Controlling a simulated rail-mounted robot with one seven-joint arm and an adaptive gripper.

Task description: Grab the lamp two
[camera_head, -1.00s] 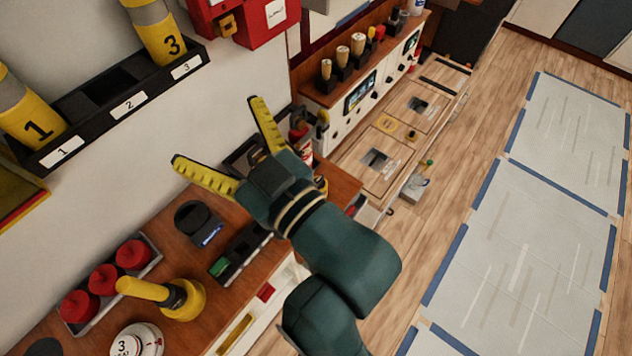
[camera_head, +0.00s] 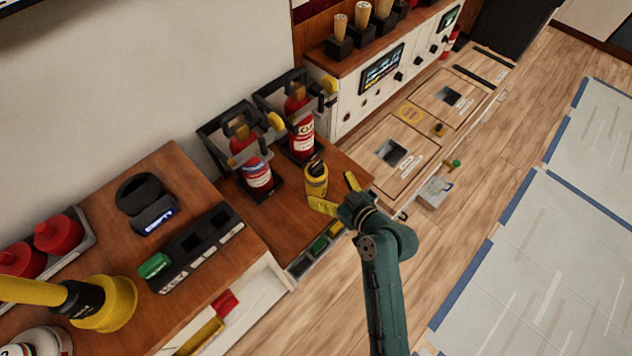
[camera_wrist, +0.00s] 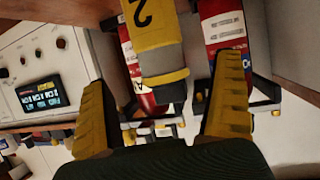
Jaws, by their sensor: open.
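Lamp two (camera_head: 316,180) is a short yellow cylinder with a dark top, standing on the lower brown counter in front of the fire extinguishers. In the wrist view the lamp (camera_wrist: 157,48) bears a black 2, appears upside down and has a grey band. My gripper (camera_head: 338,195) is open beside the lamp on its front right side, at low height. In the wrist view its two yellow fingers (camera_wrist: 160,108) are spread wide, with the lamp ahead between them. No contact shows.
Two red fire extinguishers (camera_head: 256,172) (camera_head: 301,130) stand in black brackets close behind the lamp. A black charger strip (camera_head: 198,248) and a yellow flashlight (camera_head: 92,300) lie on the higher counter at left. Open floor (camera_head: 455,240) is at right.

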